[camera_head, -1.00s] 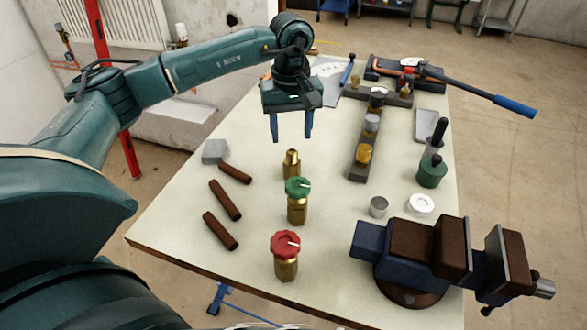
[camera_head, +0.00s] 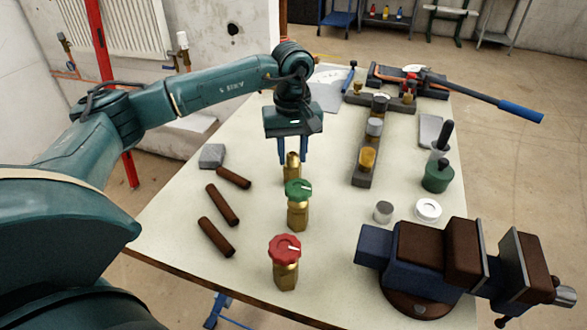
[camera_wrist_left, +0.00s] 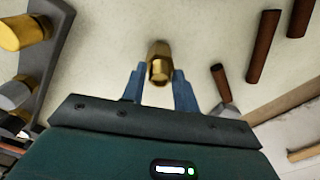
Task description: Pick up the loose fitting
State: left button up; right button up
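The loose fitting (camera_head: 292,169) is a small brass piece standing upright on the table, behind the green-topped valve (camera_head: 298,203). It also shows in the left wrist view (camera_wrist_left: 160,61), beyond and between the blue fingertips. My left gripper (camera_head: 293,158) is open, pointing down, with its fingers at either side of the fitting's upper part. I cannot tell whether the fingers touch it. A red-topped brass valve (camera_head: 286,262) stands nearer the front. My right gripper is not in view.
Several brown rods (camera_head: 222,205) and a grey block (camera_head: 212,156) lie to the left. A dark rack with fittings (camera_head: 362,170), a green bottle (camera_head: 437,176) and a large vise (camera_head: 440,262) stand to the right. The table's left front corner is clear.

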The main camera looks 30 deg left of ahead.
pick_arm(q)
grip_shut()
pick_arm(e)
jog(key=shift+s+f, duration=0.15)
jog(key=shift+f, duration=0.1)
pick_arm(q)
jog(key=shift+r, duration=0.15)
